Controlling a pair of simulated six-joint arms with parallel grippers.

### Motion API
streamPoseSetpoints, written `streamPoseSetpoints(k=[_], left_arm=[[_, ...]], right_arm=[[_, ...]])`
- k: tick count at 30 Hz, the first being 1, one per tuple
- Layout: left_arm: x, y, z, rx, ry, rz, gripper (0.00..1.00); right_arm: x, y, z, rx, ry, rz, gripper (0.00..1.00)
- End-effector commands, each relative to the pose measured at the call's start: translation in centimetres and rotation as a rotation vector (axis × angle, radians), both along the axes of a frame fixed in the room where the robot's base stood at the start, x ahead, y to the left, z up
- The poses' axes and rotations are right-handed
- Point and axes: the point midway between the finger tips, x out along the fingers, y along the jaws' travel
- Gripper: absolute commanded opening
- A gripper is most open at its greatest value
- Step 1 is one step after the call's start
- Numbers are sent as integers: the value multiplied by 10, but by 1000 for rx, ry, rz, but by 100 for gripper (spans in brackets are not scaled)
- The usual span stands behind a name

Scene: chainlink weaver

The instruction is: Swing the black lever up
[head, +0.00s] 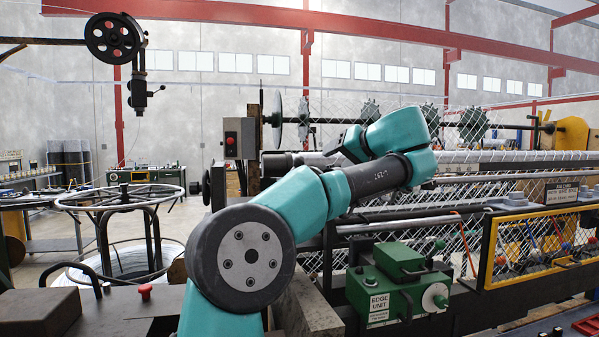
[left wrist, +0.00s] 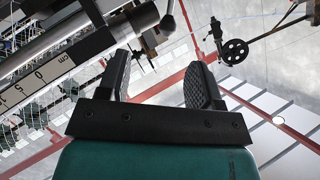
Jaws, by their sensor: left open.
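My left gripper (head: 336,153) is at the end of the teal arm, beside the dark roller end (head: 277,162) in the head view. In the left wrist view its two black fingers (left wrist: 160,80) are apart, with nothing between them. A dark rod with a rounded knob (left wrist: 167,24) comes in from the top edge there, beyond the fingertips and apart from them. It may be the black lever, but I cannot tell for sure. The rest of the rod is out of frame. My right gripper is not in view.
A bar with a number scale (left wrist: 40,78) runs close beside the left finger. In the head view the green edge unit (head: 395,285) stands below the arm, and a yellow-framed panel (head: 540,240) is at right. A round wire stand (head: 120,200) is at left.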

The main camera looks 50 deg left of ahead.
Motion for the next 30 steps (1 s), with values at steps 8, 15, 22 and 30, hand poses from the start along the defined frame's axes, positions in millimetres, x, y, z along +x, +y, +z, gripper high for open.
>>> streamPoseSetpoints(k=[8,15,22,30], left_arm=[[-8,1,17,31,-30,28,60],[-8,4,15,30,-29,27,60],[-7,25,8,30,-27,28,60],[-4,67,-6,30,-26,28,60]], right_arm=[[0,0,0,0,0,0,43],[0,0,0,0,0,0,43],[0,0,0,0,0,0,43],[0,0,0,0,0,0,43]])
